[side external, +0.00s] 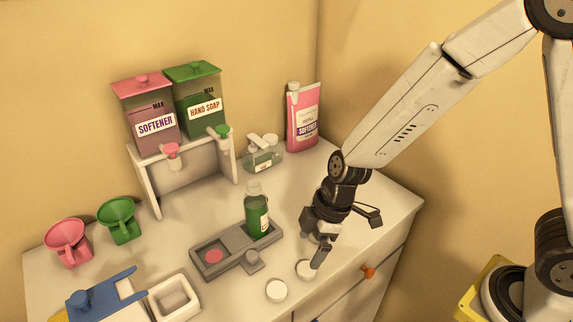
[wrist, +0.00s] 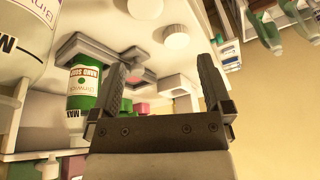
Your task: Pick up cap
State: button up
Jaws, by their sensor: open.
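Two white round caps lie on the white cabinet top near its front edge in the side view, a nearer cap (side external: 277,291) and another cap (side external: 306,269) close to my gripper (side external: 345,242). The second is partly covered by a finger. My gripper is open and points down, above the counter; I cannot tell its exact height. In the wrist view two white caps show beyond my gripper (wrist: 163,62): a ribbed cap (wrist: 176,36) and a cap (wrist: 145,8) cut by the top edge. Nothing shows between the fingers.
A green bottle (side external: 257,212) stands on the grey tray (side external: 207,271), left of my gripper. A small clear bottle (side external: 263,158) and a pink softener pouch (side external: 303,120) stand behind. Dispensers (side external: 155,118), funnels (side external: 67,240) and a white dish (side external: 173,299) are further left.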

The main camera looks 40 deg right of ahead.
aim_at(278, 289)
jog(key=a+n, duration=0.1)
jog(key=a, duration=0.1)
jog(key=a+f+n, duration=0.1)
jog(key=a+n, duration=0.1)
jog(key=shift+w+a+f+y, duration=0.2)
jog(key=shift+y, duration=0.2)
jog(key=shift+x, duration=1.3)
jog(key=shift+x, duration=2.6)
jog(key=shift+s, duration=0.15)
jog(key=c, duration=1.3)
